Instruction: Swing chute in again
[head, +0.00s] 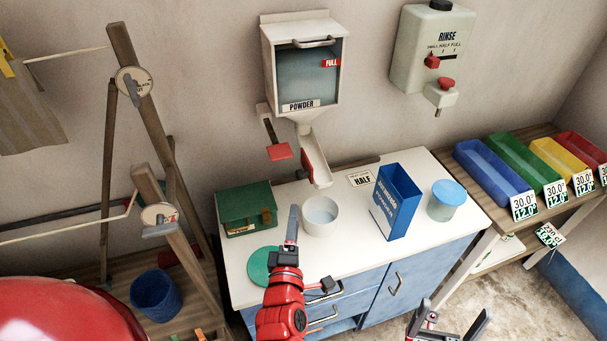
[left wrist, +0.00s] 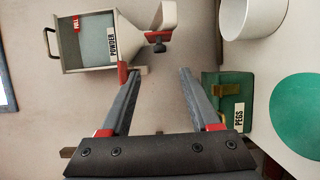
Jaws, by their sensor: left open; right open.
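The chute (head: 316,160) is a pale trough under the powder dispenser (head: 305,75). It slants down to the right, and its lower end is near the white bowl (head: 320,217). A red handle piece (head: 307,166) is on its left side. In the left wrist view the chute (left wrist: 165,14) is at the top, with a dark knob (left wrist: 158,46) beyond the fingertips, roughly in line with the gap. My left gripper (head: 293,212) is open and empty, below the chute and left of the bowl; its fingers also show in the wrist view (left wrist: 159,72). My right gripper (head: 456,307) is open and empty at the lower right.
A red lever (head: 279,152) hangs left of the chute. On the counter are a green pegs box (head: 245,208), a green disc (head: 262,265), a blue carton (head: 396,200) and a blue-lidded jar (head: 446,200). A rinse dispenser (head: 432,50) is on the wall.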

